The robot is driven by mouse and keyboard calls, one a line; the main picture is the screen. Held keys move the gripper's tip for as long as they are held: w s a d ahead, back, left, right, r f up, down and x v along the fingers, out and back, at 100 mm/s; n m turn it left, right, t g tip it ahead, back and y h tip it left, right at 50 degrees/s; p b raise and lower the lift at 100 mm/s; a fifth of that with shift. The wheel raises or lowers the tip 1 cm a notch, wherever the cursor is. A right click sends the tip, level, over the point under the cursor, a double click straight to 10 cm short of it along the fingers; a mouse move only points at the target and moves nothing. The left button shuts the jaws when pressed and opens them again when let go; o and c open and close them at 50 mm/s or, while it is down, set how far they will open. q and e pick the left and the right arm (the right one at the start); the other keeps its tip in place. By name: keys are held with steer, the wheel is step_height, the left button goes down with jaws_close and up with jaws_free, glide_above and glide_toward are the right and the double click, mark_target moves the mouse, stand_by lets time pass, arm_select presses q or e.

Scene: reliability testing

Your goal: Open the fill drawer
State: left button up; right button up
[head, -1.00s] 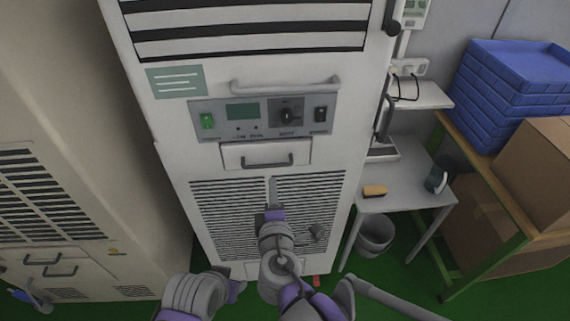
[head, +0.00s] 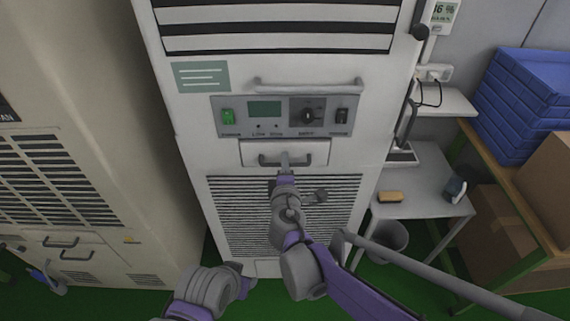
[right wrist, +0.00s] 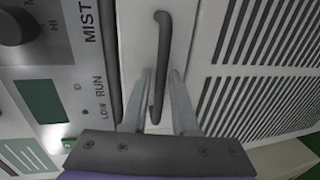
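The drawer (head: 312,148) is a small white front below the control panel of the tall white cabinet, and it looks closed. Its dark bar handle (head: 268,161) runs sideways. My right gripper (head: 285,160) is at the middle of this handle. In the right wrist view the handle (right wrist: 160,35) runs upright in the picture, and the two fingers of my right gripper (right wrist: 160,76) stand apart, one on each side of the bar. I cannot tell whether either finger touches it.
The control panel (head: 285,116) with a knob and switches lies just above the drawer, and a grey bar handle (head: 307,85) above that. A vent grille (head: 235,215) is below. To the right stand a small table (head: 425,185) and a bin (head: 388,240).

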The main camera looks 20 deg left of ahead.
jaws_close()
stand_by(1.4)
